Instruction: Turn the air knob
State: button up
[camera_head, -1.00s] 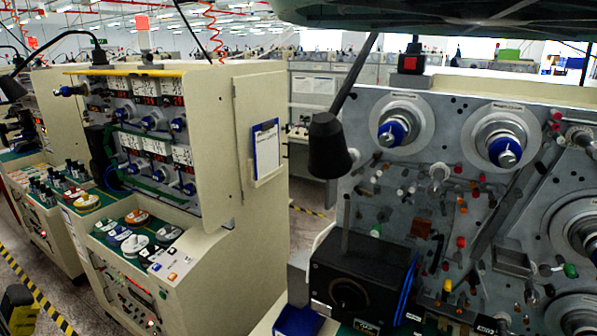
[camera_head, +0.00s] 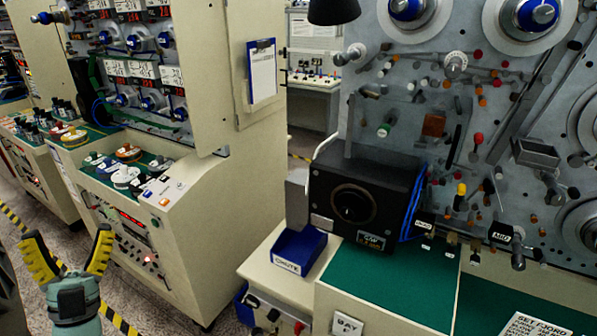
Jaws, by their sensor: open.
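My gripper (camera_head: 68,242) is at the lower left of the head view, pointing up, with its yellow-and-black fingers spread and nothing between them. It is in front of the left machine and well apart from the right machine.
The left cream machine (camera_head: 215,200) has a shelf with spools and a clipboard (camera_head: 262,70) on its side. A blue bin (camera_head: 299,250) sits beside the black box. A green mat (camera_head: 390,285) covers the right worktop. Grey floor (camera_head: 180,318) shows between the machines.

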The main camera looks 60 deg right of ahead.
jog(key=w+d+f+g+b, duration=0.25)
jog(key=f+b, duration=0.25)
jog(key=f, duration=0.3)
jog(key=w+d+f+g+y+b, duration=0.1)
jog(key=d+f+b, duration=0.25)
jog(key=f, duration=0.45)
jog(key=w+d+f+g+b, duration=0.1)
jog(key=d+f+g+b, duration=0.1)
jog(key=f+b, duration=0.45)
jog(key=n+g+y+b, duration=0.3)
jog(key=g+b, duration=0.9)
jog(key=b, duration=2.3)
send_near(271, 319)
jog(key=shift+m+t+y, duration=0.25)
jog(key=shift+m+y, duration=0.15)
jog(key=shift+y, duration=0.3)
jog(key=d+b, duration=0.1)
jog(key=d, duration=0.2)
jog(key=d+b, duration=0.2)
jog(key=d, duration=0.1)
jog(key=d+r+b, duration=0.1)
jog(key=d, duration=0.1)
jog(key=shift+w+d+b, duration=0.1)
jog(key=shift+d+b, duration=0.2)
jog(key=shift+d, duration=0.1)
jog(key=shift+w+d+r+b, duration=0.15)
jog(key=shift+d+b, duration=0.2)
jog(key=shift+d, duration=0.55)
jog(key=shift+c, duration=0.4)
